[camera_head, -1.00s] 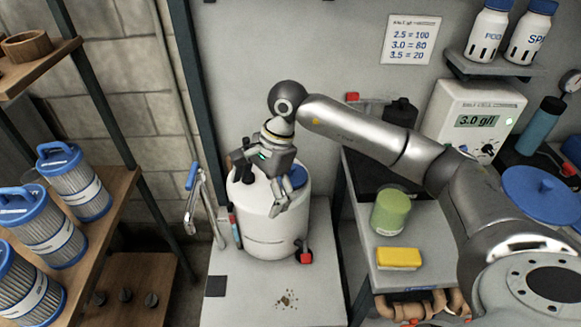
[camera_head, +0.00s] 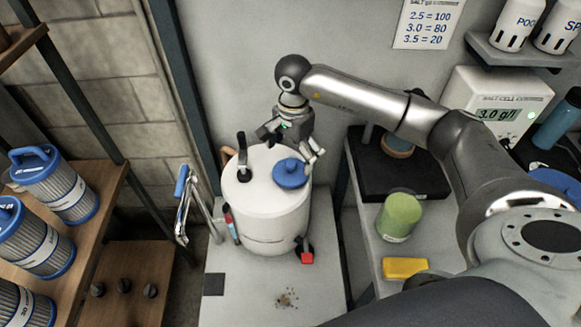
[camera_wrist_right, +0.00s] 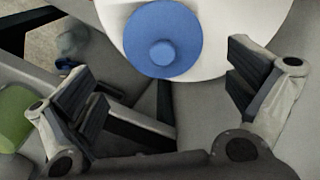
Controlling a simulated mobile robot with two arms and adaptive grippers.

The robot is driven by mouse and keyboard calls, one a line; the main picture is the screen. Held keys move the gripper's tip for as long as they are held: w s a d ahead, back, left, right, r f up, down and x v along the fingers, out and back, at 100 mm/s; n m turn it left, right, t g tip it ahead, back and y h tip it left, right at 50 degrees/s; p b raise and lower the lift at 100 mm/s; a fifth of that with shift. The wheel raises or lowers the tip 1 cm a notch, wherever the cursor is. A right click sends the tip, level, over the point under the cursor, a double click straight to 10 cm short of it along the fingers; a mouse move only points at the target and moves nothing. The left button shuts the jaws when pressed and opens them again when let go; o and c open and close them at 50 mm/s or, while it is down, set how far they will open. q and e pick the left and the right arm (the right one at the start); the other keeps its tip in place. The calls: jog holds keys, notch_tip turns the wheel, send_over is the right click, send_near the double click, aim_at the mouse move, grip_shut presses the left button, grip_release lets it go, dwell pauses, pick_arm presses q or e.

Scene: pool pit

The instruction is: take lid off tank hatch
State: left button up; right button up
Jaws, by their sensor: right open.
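The white tank (camera_head: 265,215) stands upright on a pale grey platform. Its round blue lid (camera_head: 290,173), with a small knob, sits on the hatch in the tank top's right part. My right gripper (camera_head: 290,146) is open and empty, behind and just above the lid in the head view. In the right wrist view, the lid (camera_wrist_right: 150,22) and its knob lie beyond the spread fingers of my right gripper (camera_wrist_right: 165,85), roughly centred between them. No contact with the lid is visible. My left gripper is not in view.
A black handle (camera_head: 242,155) stands up on the tank top's left. Right of the tank, a bench holds a green canister (camera_head: 399,216) and a yellow block (camera_head: 404,268). Shelves with filter cartridges (camera_head: 62,190) stand at left. The platform's front is mostly clear.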

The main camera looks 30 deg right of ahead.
aim_at(292, 165)
jog(key=f+p, duration=0.1)
jog(key=f, duration=0.1)
jog(key=f+p, duration=0.1)
jog(key=f, duration=0.1)
jog(key=shift+w+a+f, duration=0.15)
jog(key=shift+a+f, duration=0.05)
jog(key=shift+f, duration=0.3)
jog(key=shift+c, duration=0.6)
jog(key=c, duration=0.5)
jog(key=shift+s, duration=0.3)
jog(key=c, duration=1.4)
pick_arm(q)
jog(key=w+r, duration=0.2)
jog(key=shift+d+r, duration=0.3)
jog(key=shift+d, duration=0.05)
pick_arm(e)
jog(key=shift+c, duration=0.5)
